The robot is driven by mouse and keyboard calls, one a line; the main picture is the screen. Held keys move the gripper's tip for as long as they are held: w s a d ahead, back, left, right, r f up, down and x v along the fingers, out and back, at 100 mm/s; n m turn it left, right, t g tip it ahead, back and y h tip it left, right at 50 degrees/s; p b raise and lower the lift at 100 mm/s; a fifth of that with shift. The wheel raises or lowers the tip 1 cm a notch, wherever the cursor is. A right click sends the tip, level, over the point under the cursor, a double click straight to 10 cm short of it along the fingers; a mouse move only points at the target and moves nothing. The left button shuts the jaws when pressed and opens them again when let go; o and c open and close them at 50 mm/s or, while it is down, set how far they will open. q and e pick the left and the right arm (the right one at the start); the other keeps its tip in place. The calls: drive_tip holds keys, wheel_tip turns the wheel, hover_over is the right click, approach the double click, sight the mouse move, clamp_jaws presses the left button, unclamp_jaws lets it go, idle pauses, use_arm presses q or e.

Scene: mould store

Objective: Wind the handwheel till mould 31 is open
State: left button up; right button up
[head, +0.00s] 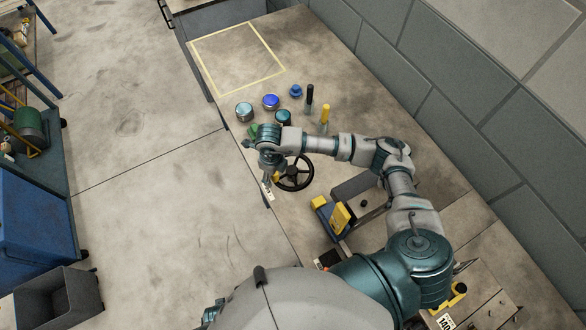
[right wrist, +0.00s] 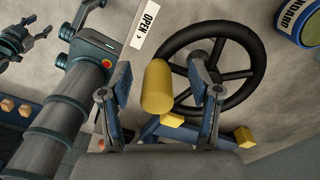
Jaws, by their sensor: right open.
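The black handwheel (head: 295,172) stands near the left edge of the bench in the head view. It also shows in the right wrist view (right wrist: 257,62), with its yellow handle (right wrist: 157,87). My right gripper (head: 267,174) is at the wheel's left side. In the right wrist view its open fingers (right wrist: 161,92) stand either side of the handle, with gaps on both sides. A white OPEN label with an arrow (right wrist: 146,24) lies beside the wheel. My left gripper (right wrist: 27,42) seems small and dark at upper left.
A yellow taped rectangle (head: 276,52) farther back is empty. A wall (head: 455,120) runs along the right. Floor lies left of the bench.

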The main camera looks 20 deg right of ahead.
wheel_tip(320, 180, up, 9)
drive_tip(key=p, duration=0.5)
idle(0.5)
